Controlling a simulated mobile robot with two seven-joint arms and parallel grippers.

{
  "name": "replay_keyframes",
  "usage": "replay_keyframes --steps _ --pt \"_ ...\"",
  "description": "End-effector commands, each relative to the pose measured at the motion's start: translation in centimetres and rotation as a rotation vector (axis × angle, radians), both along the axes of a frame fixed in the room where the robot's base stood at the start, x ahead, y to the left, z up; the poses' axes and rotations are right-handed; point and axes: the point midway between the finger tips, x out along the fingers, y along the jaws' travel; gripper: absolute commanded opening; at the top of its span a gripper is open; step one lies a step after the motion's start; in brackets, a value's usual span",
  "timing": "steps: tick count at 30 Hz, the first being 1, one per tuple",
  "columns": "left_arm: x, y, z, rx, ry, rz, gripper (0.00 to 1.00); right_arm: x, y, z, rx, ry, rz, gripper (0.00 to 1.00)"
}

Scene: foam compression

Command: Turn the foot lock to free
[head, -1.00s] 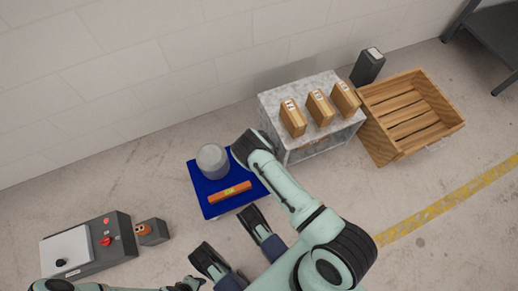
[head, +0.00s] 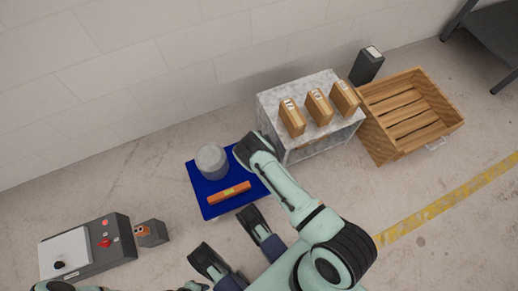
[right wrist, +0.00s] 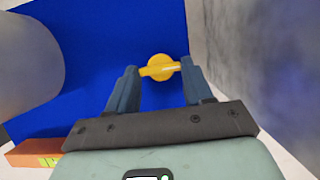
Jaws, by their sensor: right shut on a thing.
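The foot lock (right wrist: 159,60) is a yellow round knob with a bar across it, on the blue surface in the right wrist view. My right gripper (right wrist: 160,73) has its two fingers on either side of the bar and is shut on it. In the head view my right wrist covers the knob at the right edge of the blue platform (head: 207,203). Whether the lock stands at free cannot be read. Only links of my left arm show at the bottom left edge; its gripper is not visible.
A grey cylinder (head: 211,161) and an orange bar (head: 229,192) sit on the blue platform. A grey stand (head: 290,88) with three boxes is close on the right, beside a wooden crate (head: 376,136). A control box (head: 112,255) lies at left.

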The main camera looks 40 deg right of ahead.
Motion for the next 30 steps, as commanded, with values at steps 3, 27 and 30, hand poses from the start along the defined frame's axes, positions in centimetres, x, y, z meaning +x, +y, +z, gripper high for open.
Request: replay_keyframes --steps 3,27,30 --pt "0.0 0.0 0.0 0.0 0.0 0.0 0.43 0.0 -0.2 0.0 -0.001 0.0 0.039 0.21" --pt "0.0 0.0 0.0 0.0 0.0 0.0 0.43 0.1 -1.0 0.1 -0.004 -0.003 0.725 0.21" --pt "0.0 0.0 0.0 0.0 0.0 0.0 0.43 0.2 -1.1 0.1 -0.003 -0.003 0.818 0.21"
